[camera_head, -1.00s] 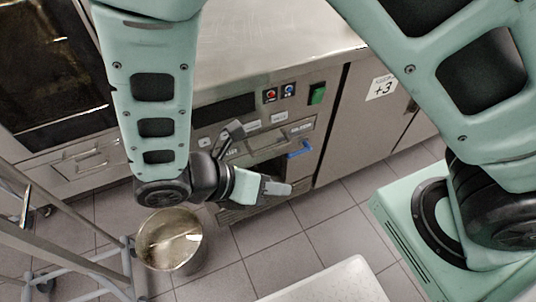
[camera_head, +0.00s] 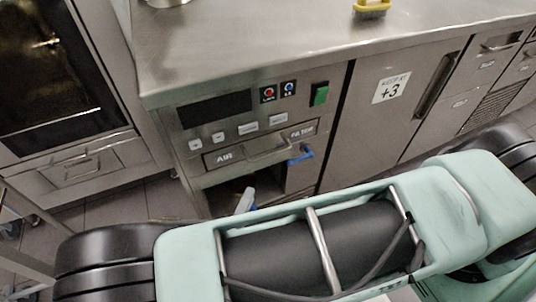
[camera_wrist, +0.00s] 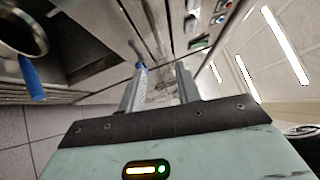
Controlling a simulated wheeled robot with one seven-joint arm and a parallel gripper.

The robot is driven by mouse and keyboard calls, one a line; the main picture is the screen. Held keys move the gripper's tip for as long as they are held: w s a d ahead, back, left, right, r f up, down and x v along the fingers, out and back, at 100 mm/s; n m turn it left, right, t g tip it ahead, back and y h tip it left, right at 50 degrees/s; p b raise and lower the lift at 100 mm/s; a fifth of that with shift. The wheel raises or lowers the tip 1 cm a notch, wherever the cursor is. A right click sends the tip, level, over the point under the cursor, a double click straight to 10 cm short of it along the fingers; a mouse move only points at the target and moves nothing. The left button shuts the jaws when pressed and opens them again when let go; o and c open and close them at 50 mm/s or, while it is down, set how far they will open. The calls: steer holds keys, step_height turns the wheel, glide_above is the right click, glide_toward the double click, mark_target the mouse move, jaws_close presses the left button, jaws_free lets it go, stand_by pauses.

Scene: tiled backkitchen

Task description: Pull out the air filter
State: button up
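The air filter drawer (camera_head: 222,157) is a steel front marked AIR FILTER, low in the counter's control panel, and looks closed. Its bar handle (camera_head: 268,146) spans the middle of the front. A blue lever (camera_head: 300,154) sits just below the front's right end. My gripper (camera_wrist: 160,85) is open in the wrist view, with two grey fingers apart, pointing towards the steel fronts. A blue part (camera_wrist: 138,54) shows near the left fingertip. Whether the handle lies between the fingers I cannot tell. In the head view my arm hides most of the gripper.
Red and blue buttons and a green switch (camera_head: 319,94) sit above the drawer. A dark opening (camera_head: 232,192) lies below it. A cabinet marked +3 (camera_head: 391,87) stands to the right, an oven (camera_head: 58,75) to the left. A yellow object (camera_head: 372,7) rests on the counter.

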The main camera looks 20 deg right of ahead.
mark_target(268, 154)
steer(key=x, duration=1.4)
steer(key=shift+d, duration=0.1)
jaws_close()
